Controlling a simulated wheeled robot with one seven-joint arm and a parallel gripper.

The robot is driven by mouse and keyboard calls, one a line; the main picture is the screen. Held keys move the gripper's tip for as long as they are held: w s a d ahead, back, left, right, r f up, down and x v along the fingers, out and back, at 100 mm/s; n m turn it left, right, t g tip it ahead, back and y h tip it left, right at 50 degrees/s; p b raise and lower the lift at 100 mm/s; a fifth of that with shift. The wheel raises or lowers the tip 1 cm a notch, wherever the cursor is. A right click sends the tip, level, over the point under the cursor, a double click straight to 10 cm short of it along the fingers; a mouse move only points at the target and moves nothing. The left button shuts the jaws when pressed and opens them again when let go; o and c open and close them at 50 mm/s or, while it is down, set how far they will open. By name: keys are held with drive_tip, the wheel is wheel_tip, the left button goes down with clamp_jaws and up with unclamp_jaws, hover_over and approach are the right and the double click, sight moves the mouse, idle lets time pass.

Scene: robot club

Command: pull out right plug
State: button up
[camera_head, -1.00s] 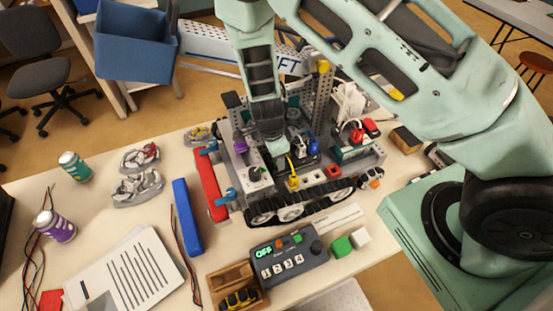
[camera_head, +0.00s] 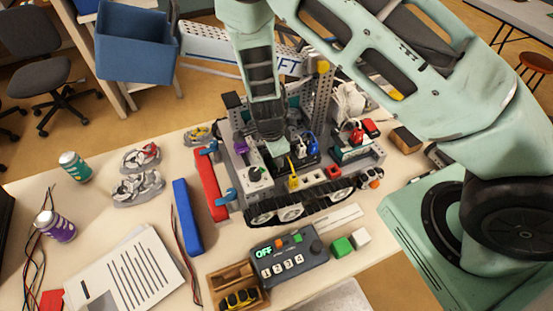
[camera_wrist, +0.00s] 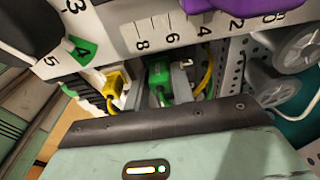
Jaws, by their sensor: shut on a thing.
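My gripper (camera_head: 272,146) reaches down into the tracked robot (camera_head: 290,207) on the table. In the wrist view, grey fingers (camera_wrist: 163,92) sit on both sides of a green plug (camera_wrist: 158,74), shut on it. Its lower end is hidden, so I cannot tell how deep it sits. A yellow plug (camera_wrist: 115,84) stands left of it, apart from the fingers. In the head view, the gripper hides the held plug. A yellow plug (camera_head: 293,182), a blue plug (camera_head: 314,146) and a red plug (camera_head: 357,134) show to the right of the gripper.
A control box (camera_head: 288,262) reading OFF stands in front of the tracked robot. A blue bar (camera_head: 187,217), a red bar (camera_head: 210,184) and papers (camera_head: 133,272) lie to the left. A perforated upright (camera_head: 323,95) rises close behind my gripper. A yellow cable (camera_wrist: 205,76) runs beside the green plug.

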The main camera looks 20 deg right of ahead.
clamp_jaws()
drive_tip(key=shift+r+p, duration=2.15)
drive_tip(key=shift+r, duration=0.2)
drive_tip(key=shift+r+p, duration=0.8)
drive_tip(key=shift+r, duration=0.15)
